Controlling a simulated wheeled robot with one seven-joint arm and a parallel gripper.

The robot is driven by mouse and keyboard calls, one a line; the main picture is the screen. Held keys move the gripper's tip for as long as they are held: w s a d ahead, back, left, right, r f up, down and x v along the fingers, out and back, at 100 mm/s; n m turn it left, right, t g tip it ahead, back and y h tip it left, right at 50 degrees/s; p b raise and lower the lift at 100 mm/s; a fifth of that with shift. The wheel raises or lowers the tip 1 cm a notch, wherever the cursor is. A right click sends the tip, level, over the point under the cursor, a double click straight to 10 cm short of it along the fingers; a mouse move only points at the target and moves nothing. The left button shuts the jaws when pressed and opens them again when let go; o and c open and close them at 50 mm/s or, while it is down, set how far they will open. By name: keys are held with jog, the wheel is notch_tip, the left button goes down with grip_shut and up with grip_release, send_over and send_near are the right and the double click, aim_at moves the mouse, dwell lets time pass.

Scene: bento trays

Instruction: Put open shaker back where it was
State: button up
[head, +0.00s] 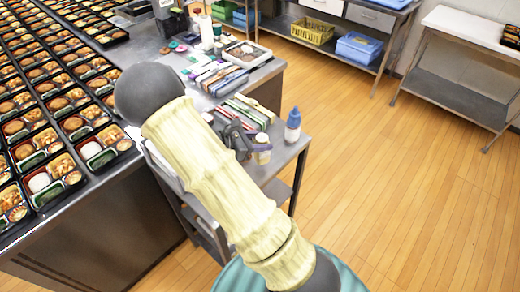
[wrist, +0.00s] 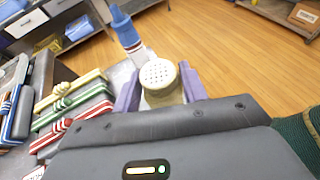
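The shaker (wrist: 158,76) has a white lid with holes and a pale yellowish body. In the wrist view it sits between the two purple fingers of my gripper (wrist: 161,82), which look closed against its sides. In the head view the shaker (head: 262,153) shows just beyond my dark gripper (head: 252,143), over the small side table (head: 284,154). I cannot tell whether its base touches the table top. A white bottle with a blue cap (head: 293,125) stands to its right; it also shows in the wrist view (wrist: 124,28).
Several banded cases (head: 245,108) lie on the table behind my gripper; they fill the left of the wrist view (wrist: 65,110). A counter of bento trays (head: 85,150) is at left. Shelves with a yellow crate (head: 312,31) stand behind. Floor at right is clear.

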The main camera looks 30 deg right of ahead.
jog(key=shift+f, duration=2.05)
jog(key=shift+f, duration=0.2)
jog(key=o, duration=0.6)
jog(key=shift+c, duration=0.2)
jog(key=shift+r, duration=0.1)
jog(key=shift+r, duration=0.15)
jog(key=b+v, duration=0.1)
jog(key=v, duration=1.1)
